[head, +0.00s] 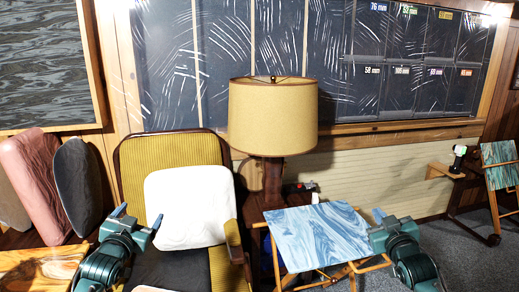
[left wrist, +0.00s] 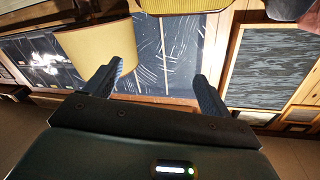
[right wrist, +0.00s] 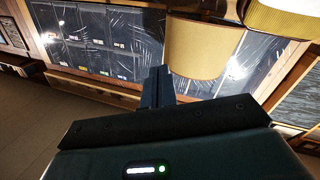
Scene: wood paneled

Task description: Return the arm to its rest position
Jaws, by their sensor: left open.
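My left gripper (head: 138,217) is raised in front of the yellow striped chair, its two blue fingertips apart. In the left wrist view its fingers (left wrist: 157,88) stand wide apart with nothing between them. My right gripper (head: 380,216) is at the right edge of the blue marbled table, fingers pointing up. In the right wrist view its fingers (right wrist: 158,86) are together, and I see no object held in them. Both forearms come up from the bottom of the head view.
A yellow chair (head: 170,155) with a white cushion (head: 190,208) stands behind my left gripper. A blue marbled folding table (head: 318,237) is left of my right gripper. A lamp (head: 273,118) stands behind it. Grey carpet (head: 465,262) is open at the right.

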